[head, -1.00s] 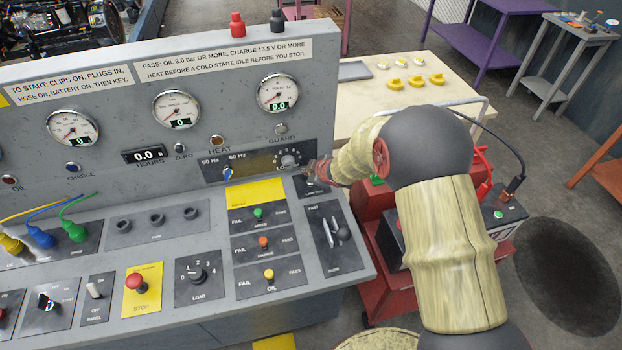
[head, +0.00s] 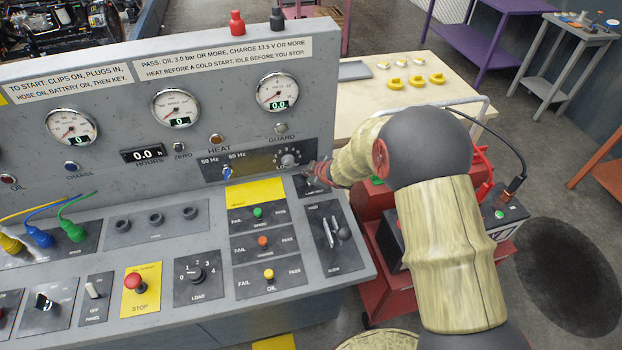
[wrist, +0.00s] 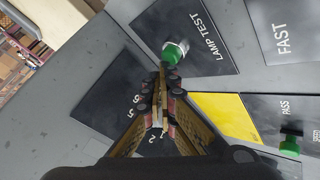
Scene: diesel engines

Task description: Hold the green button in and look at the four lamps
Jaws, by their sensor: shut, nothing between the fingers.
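The green button (wrist: 173,56) with a silver collar stands on the black LAMP TEST plate (wrist: 205,30) in the wrist view. My gripper (wrist: 168,72) is shut and empty, its tips right at the near side of the button; I cannot tell whether they touch it. In the head view my gripper (head: 312,176) covers the button at the panel's right edge. The four lamps are in the head view: red OIL (head: 10,180), blue CHARGE (head: 72,167), orange HEAT (head: 217,140) and pale GUARD (head: 281,129). None clearly glows.
A yellow plate (head: 255,191), the FAIL/PASS switches and a lever plate (head: 334,235) lie below. A red cart with a black battery box (head: 505,215) stands to the right, behind my arm.

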